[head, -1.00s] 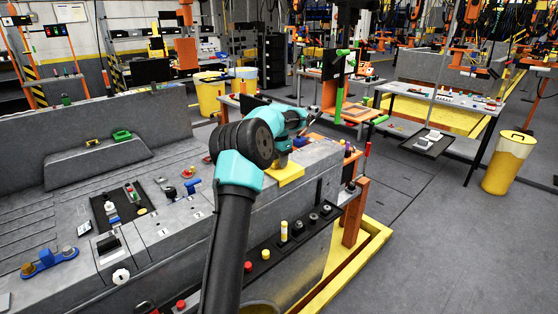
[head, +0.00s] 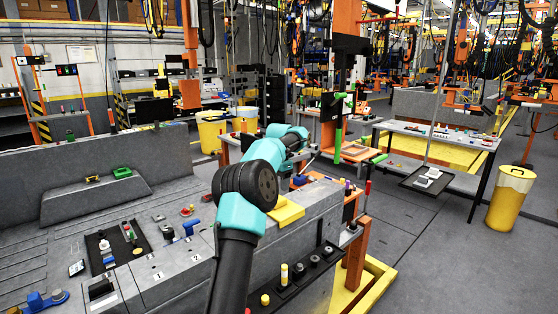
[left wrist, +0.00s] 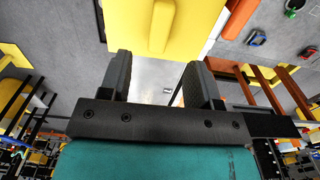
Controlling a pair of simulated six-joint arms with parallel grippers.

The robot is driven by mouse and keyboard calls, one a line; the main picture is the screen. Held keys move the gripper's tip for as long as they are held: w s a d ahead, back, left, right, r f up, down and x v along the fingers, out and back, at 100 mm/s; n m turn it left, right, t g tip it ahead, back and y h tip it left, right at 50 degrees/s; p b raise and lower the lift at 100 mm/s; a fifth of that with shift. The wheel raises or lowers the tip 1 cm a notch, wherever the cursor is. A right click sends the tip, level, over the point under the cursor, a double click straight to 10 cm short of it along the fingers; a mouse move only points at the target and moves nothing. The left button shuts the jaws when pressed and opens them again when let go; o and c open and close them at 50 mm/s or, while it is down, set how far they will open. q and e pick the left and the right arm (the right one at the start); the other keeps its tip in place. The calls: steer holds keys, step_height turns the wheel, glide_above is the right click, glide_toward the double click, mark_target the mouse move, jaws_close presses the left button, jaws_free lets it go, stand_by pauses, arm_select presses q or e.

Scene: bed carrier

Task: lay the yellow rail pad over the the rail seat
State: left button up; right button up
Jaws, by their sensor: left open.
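The yellow rail pad (head: 288,213) lies on the right end of the long grey block (head: 325,198) in the head view, partly hidden behind my arm. In the left wrist view the yellow pad (left wrist: 185,28), with a raised rib along its middle, lies beyond the fingertips. My left gripper (head: 311,156) is above and beyond the pad in the head view. In the left wrist view its two dark fingers (left wrist: 157,74) are apart with nothing between them. I cannot make out a rail seat apart from the grey surface around the pad. My right gripper is not in view.
A black tray of small parts (head: 117,246) sits on the grey bench at left. A dark shelf with knobs (head: 300,277) runs along the block's front. A yellow bin (head: 510,198) and a white table (head: 435,136) stand at right.

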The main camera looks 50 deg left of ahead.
arm_select(q)
step_height(320, 180, up, 10)
steer(key=shift+f, duration=0.15)
stand_by(0.5)
stand_by(0.4)
